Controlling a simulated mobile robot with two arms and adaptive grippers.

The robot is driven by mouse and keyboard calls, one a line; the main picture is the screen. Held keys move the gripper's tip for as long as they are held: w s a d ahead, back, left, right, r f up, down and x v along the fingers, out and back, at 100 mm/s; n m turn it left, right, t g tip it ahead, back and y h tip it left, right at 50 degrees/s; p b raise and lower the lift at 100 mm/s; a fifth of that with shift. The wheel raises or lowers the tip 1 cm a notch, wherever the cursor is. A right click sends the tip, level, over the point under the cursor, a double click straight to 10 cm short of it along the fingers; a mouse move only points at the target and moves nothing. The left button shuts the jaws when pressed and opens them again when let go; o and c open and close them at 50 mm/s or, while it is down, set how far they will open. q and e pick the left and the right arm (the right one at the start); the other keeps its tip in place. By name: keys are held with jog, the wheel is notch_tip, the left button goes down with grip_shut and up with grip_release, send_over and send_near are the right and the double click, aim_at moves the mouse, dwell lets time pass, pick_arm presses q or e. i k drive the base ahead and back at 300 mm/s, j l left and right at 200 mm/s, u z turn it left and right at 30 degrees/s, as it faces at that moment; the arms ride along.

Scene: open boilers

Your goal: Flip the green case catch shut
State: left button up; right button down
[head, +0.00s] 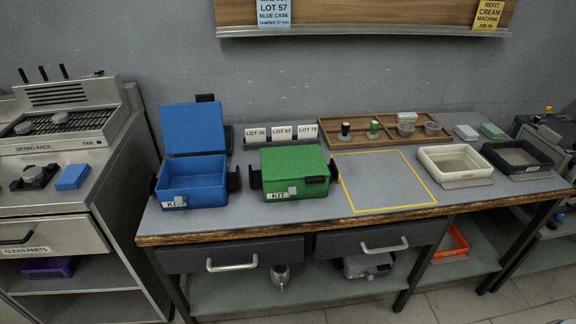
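The green case (290,160) stands on the workbench with its lid down. A black catch (315,179) sits at the front edge of the lid, right of the middle. It appears to lie over the lid edge, but I cannot tell whether it is flipped up or pressed home. A small grey plate and a KIT label (278,196) are on the front face. Black side handles (255,179) flank the case. Neither of my grippers is in view.
An open blue case (193,182) with its lid raised stands just left. Lot cards (282,133) and a wooden tray (360,141) are behind. A yellow-outlined area (385,181) to the right is clear. A cream bin (453,171) and a dark bin (515,168) stand beyond.

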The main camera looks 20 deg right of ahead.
aim_at(292, 191)
jog(key=k+l+z, duration=0.2)
jog(key=l, duration=0.55)
jog(key=l+z, duration=0.2)
jog(key=l, duration=0.55)
